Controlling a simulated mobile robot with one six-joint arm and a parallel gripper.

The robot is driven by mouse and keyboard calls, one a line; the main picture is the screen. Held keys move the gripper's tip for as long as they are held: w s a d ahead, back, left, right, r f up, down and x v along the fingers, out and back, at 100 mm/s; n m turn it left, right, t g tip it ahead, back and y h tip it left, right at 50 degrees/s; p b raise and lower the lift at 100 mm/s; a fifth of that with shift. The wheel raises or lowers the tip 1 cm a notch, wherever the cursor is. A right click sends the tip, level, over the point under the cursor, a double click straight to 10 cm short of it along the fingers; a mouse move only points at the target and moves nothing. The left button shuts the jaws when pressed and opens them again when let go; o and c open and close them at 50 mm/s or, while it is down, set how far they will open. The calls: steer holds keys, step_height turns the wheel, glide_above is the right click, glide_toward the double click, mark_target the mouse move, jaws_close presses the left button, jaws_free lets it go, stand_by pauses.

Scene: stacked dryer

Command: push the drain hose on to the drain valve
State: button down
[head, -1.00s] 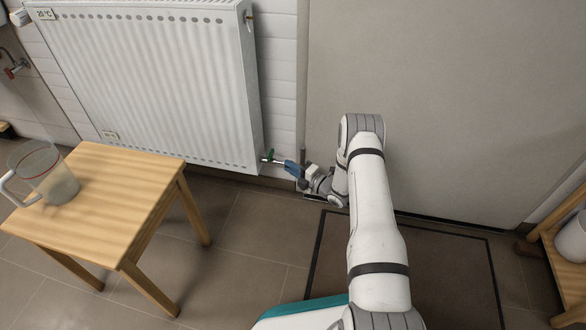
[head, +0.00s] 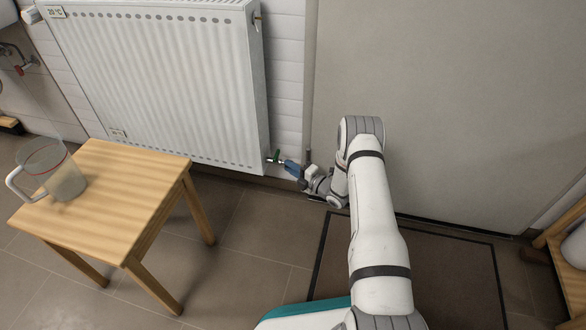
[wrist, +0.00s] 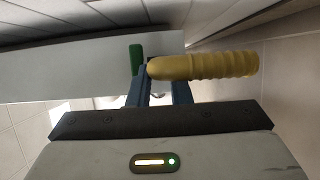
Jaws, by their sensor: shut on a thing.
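The drain hose is a yellow, ribbed, bent piece (wrist: 205,66) in the wrist view. My gripper (wrist: 160,78) is shut on it with blue fingers; its smooth end lies at the fingertips. The drain valve shows a green handle (wrist: 136,57) just left of the hose end. In the head view the green valve (head: 276,155) sits at the radiator's lower right corner, with my gripper (head: 291,168) close to its right. The hose cannot be made out there. The fingers hide the hose end, so I cannot tell whether it touches the valve.
The white radiator (head: 160,80) hangs on the wall left of my gripper. A wooden stool (head: 120,190) with a clear measuring jug (head: 55,172) stands at the left. A large grey panel (head: 430,100) is behind my arm. A dark-bordered mat (head: 430,270) lies on the floor.

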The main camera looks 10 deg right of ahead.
steer(key=shift+a, duration=0.1)
steer(key=c, duration=1.3)
jaws_free()
steer(key=shift+o, duration=0.2)
steer(key=p+v, duration=0.3)
steer(key=v, duration=0.4)
steer(key=shift+s+d, duration=0.25)
steer(key=shift+s, duration=0.05)
steer(key=shift+s, duration=0.1)
